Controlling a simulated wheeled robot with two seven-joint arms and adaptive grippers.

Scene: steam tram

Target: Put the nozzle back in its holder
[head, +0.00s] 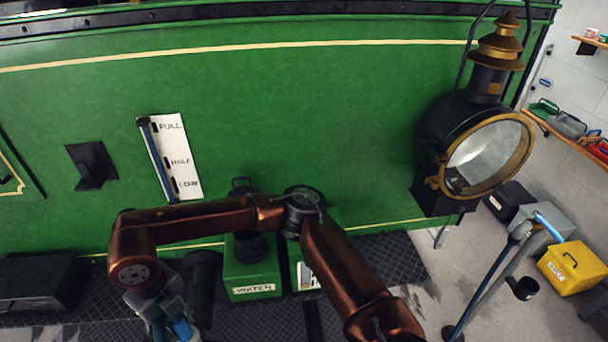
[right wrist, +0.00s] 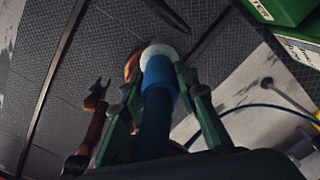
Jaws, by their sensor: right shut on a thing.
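My right gripper (head: 172,322) is low at the left in the head view, cut by the bottom edge, with a blue part of the nozzle (head: 183,329) showing at it. In the right wrist view the two fingers of this gripper (right wrist: 158,85) are closed on either side of the nozzle (right wrist: 158,82), which has a blue body, a dark lower part and a pale round end. My left gripper is not clearly seen.
The green tram side (head: 320,110) fills the back, with a level gauge (head: 176,155) and a large lamp (head: 485,155). A yellow box (head: 572,268) is at the right. Grey floor lies between the post and the dark mat.

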